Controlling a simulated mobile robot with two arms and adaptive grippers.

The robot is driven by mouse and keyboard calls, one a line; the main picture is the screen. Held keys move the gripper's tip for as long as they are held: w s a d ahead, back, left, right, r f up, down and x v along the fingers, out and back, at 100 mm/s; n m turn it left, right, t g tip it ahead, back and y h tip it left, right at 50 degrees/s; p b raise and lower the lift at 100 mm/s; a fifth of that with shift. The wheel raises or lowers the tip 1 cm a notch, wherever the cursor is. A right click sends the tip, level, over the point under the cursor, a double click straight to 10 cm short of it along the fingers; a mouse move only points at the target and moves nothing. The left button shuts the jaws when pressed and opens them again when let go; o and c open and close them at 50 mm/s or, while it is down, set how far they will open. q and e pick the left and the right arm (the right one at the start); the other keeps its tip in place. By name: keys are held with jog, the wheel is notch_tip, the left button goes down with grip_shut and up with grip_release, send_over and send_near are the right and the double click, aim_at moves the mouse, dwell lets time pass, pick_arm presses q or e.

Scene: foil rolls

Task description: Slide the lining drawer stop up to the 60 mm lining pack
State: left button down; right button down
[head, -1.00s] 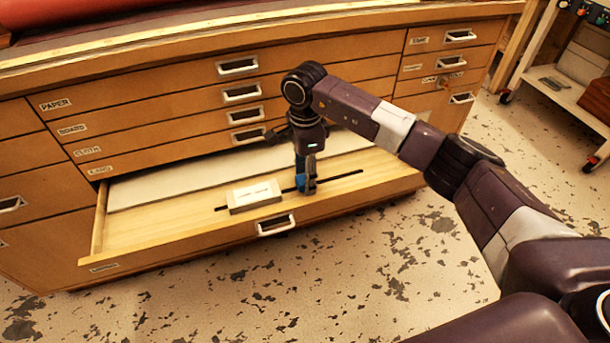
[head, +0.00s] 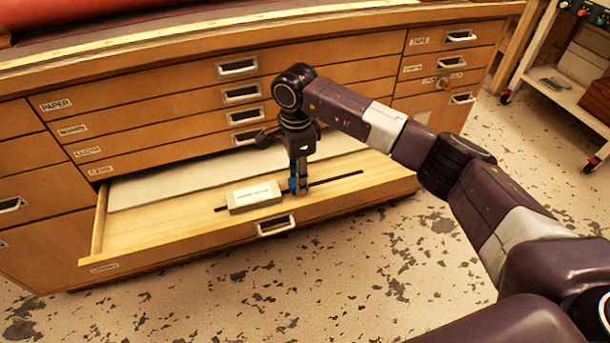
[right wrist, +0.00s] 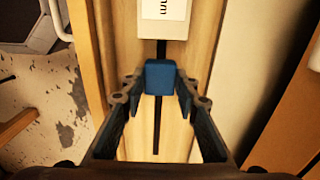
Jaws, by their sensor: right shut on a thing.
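The lining drawer (head: 150,228) is pulled open, with a dark slot (head: 345,179) running along its floor. The lining pack (head: 254,198), a pale block with a white label, lies over the left part of the slot; its end also shows in the right wrist view (right wrist: 147,32). The blue drawer stop (right wrist: 160,76) sits on the slot, close to the pack. A short gap with dark slot shows between them. My right gripper (head: 299,188) points down and is shut on the stop, one finger on each side. My left gripper is not in view.
A pale sheet (head: 180,180) lies in the back of the drawer. The drawer's front wall and handle (head: 276,225) are just in front of the pack and gripper. Closed drawers rise behind. A white cart (head: 565,90) stands at far right.

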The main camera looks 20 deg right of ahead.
aim_at(289, 191)
jog(key=a, duration=0.2)
jog(key=shift+a, duration=0.3)
jog(key=c, duration=1.5)
grip_release()
notch_tip(289, 191, up, 12)
jog(key=shift+s, duration=0.1)
